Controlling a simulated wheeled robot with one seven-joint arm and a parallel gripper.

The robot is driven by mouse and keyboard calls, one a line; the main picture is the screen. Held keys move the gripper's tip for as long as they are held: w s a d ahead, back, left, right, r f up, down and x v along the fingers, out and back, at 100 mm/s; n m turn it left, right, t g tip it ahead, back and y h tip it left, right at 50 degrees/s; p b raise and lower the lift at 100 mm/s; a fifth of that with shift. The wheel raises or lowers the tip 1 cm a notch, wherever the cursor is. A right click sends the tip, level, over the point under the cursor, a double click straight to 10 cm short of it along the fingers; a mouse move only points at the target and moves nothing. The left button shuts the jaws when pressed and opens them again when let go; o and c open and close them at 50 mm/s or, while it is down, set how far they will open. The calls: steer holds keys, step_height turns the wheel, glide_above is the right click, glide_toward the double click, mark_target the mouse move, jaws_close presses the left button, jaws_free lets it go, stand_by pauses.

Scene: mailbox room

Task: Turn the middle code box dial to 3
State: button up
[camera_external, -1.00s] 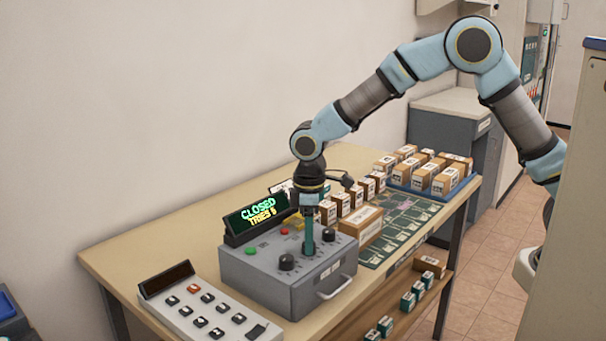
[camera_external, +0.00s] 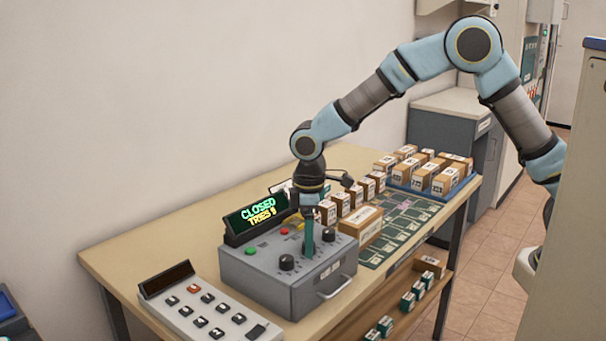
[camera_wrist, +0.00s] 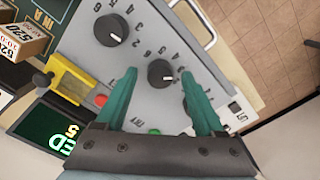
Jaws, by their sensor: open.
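The grey code box (camera_external: 263,283) stands on the table, and its top also shows in the wrist view (camera_wrist: 136,106). Its middle dial (camera_wrist: 160,72), black and round with a light mark, sits between my fingertips. Printed digits surround it, too small to read surely. My gripper (camera_wrist: 159,73) is open and points down at the box; the right finger is close to the dial, and a gap shows on the left. In the external view my gripper (camera_external: 308,252) hides the middle dial. Another dial (camera_wrist: 112,28) is at upper left. The left dial (camera_external: 287,262) shows in the external view.
The display (camera_external: 256,212) on the box reads CLOSED with a tries line. A green button (camera_external: 250,251) and a red button (camera_wrist: 101,100) sit on the box. A keypad (camera_external: 208,310) stands in front, and a parcel (camera_external: 360,227) is close behind the box.

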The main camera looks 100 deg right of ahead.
step_height(320, 180, up, 11)
steer(key=b, duration=0.2)
stand_by(0.3)
steer(key=shift+f, duration=0.15)
steer(key=s+a+f, duration=0.6)
steer(key=s+a, duration=0.2)
steer(key=s, duration=0.2)
steer(key=s+a+f+t, duration=0.1)
steer(key=s+a+f, duration=0.5)
steer(key=s+a, duration=0.3)
steer(key=shift+s+a+t, duration=0.25)
steer(key=shift+s+t, duration=0.05)
steer(key=shift+s, duration=0.45)
stand_by(0.5)
